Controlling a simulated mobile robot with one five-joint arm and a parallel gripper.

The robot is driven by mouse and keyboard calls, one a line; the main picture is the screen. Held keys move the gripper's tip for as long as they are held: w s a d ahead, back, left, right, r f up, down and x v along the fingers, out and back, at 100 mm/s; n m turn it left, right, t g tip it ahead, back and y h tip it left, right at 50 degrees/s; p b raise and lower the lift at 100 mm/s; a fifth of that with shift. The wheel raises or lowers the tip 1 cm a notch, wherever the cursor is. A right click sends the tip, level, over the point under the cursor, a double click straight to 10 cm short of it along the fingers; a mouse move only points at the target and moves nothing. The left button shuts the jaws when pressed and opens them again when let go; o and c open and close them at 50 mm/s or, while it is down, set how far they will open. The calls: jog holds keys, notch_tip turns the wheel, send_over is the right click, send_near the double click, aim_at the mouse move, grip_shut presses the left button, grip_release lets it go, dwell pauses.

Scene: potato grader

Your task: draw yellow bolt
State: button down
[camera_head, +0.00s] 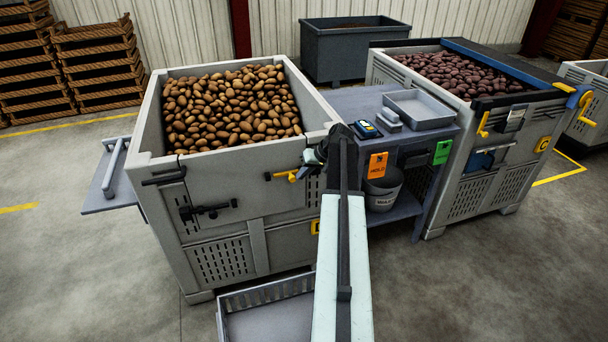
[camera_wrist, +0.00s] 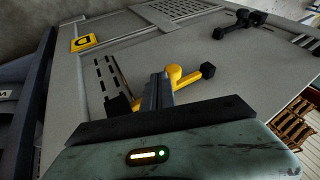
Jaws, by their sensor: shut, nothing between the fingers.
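The yellow bolt (camera_head: 285,174) is on the front of the left potato box, near its upper right corner. In the wrist view the bolt (camera_wrist: 188,77) shows a round yellow knob and a yellow arm with a black end. My gripper (camera_wrist: 160,88) is shut and empty, its fingers in front of the bolt and hiding its middle part. I cannot tell whether they touch it. In the head view my gripper (camera_head: 312,157) is just right of the bolt, partly hidden by my arm.
A black bolt (camera_head: 208,210) is lower left on the same box (camera_head: 222,240); it also shows in the wrist view (camera_wrist: 238,22). A side table (camera_head: 352,101) with a tray (camera_head: 420,109) stands to the right. A low crate (camera_head: 268,298) sits in front.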

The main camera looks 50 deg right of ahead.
jog(key=shift+w+a, duration=0.4)
jog(key=shift+a, duration=0.35)
jog(key=shift+w+a, duration=0.45)
jog(key=shift+a, duration=0.3)
jog(key=shift+w+a, duration=0.4)
jog(key=shift+a, duration=0.35)
jog(key=shift+s+d+r, duration=0.1)
jog(key=shift+s+d, duration=0.05)
jog(key=shift+d, duration=0.25)
jog(key=p, duration=0.9)
send_near(291, 175)
jog(key=s+r, duration=0.3)
jog(key=s, duration=0.1)
jog(key=shift+s+d+f, duration=0.1)
jog(key=shift+d+f, duration=0.1)
jog(key=shift+d, duration=0.3)
